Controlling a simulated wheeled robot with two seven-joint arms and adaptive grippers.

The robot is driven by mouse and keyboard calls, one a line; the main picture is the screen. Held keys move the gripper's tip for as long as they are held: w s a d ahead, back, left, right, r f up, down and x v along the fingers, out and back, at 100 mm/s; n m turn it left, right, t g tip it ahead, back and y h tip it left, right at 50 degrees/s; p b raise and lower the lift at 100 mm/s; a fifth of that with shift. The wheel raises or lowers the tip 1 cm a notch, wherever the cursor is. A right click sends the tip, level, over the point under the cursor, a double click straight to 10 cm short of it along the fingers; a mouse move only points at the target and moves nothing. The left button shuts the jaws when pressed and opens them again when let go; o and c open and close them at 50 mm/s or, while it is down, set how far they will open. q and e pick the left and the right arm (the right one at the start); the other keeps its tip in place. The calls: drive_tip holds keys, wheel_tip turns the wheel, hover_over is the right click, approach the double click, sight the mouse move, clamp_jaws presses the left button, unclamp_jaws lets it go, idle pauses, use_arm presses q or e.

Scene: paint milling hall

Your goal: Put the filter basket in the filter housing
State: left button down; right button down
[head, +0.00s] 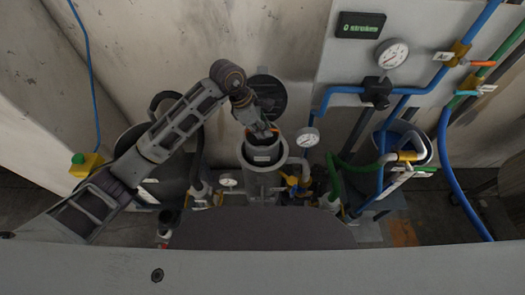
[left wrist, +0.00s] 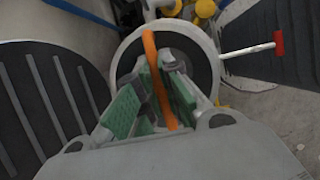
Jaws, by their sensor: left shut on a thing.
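The filter housing (head: 264,180) is an upright grey cylinder in the middle of the head view. In the left wrist view its pale round rim (left wrist: 206,50) surrounds a dark inside. My left gripper (head: 262,130) is over the housing's mouth. In the left wrist view my left gripper (left wrist: 160,95), with green finger pads, is shut on the orange handle of the filter basket (left wrist: 150,50). The basket's body is mostly hidden by the fingers, so I cannot tell how deep it sits. My right gripper is not in view.
A dark round lid (head: 267,92) stands open behind the housing. A small gauge (head: 307,137) and pipes are close on its right, with another gauge (head: 228,181) at left. A red-tipped lever (left wrist: 262,47) juts out beside the rim. Dark vessels flank the housing.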

sight(262, 144)
use_arm(q)
wheel_tip(262, 144, down, 7)
drive_tip(key=shift+f, duration=0.6)
drive_tip(key=shift+f, duration=2.2)
